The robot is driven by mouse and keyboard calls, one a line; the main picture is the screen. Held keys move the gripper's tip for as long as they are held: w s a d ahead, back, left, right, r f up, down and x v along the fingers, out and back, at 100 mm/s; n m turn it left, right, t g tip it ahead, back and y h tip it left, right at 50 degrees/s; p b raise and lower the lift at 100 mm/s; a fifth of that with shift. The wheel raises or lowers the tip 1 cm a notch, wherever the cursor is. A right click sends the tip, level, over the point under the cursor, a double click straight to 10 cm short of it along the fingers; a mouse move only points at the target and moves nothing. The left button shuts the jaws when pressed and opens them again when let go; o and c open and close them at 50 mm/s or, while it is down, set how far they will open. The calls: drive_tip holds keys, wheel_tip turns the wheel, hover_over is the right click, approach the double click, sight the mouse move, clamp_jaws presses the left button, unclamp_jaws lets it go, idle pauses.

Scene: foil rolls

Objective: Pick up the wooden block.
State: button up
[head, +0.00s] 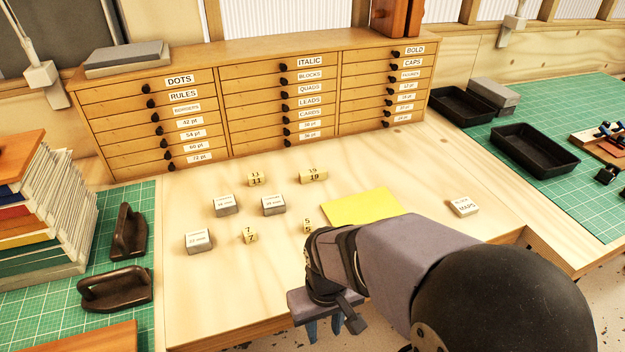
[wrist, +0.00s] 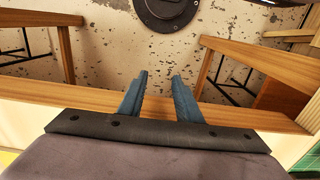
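Several small pale-yellow wooden blocks with printed numbers stand on the bench in the head view: one marked 11 (head: 256,179), a wider one marked 19 (head: 313,175), one marked 7 (head: 250,236) and one marked 5 (head: 308,226), close behind my arm. I cannot tell which one the task means. My gripper (head: 325,328) hangs at the front edge of the bench, in front of all the blocks. In the wrist view its two blue fingers (wrist: 159,84) are apart with nothing between them. No block shows in the wrist view.
Grey labelled blocks (head: 199,241) stand left of centre. A yellow sheet (head: 362,206) and a white block (head: 463,207) lie to the right. A drawer cabinet (head: 270,95) closes off the back. Dark handled tools (head: 115,291) and books (head: 45,215) are left, black trays (head: 535,150) right.

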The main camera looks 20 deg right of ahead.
drive_tip(key=shift+o, duration=0.9)
drive_tip(key=shift+r, duration=0.1)
wheel_tip(320, 180, up, 12)
drive_tip(key=r+m+p, duration=0.1)
drive_tip(key=m+p, duration=0.2)
drive_tip(key=p, duration=0.4)
hover_over(308, 222)
drive_tip(key=shift+f, duration=0.25)
drive_tip(key=shift+f+p, duration=1.85)
drive_tip(key=shift+f, duration=1.85)
drive_tip(key=shift+c, duration=0.3)
clamp_jaws()
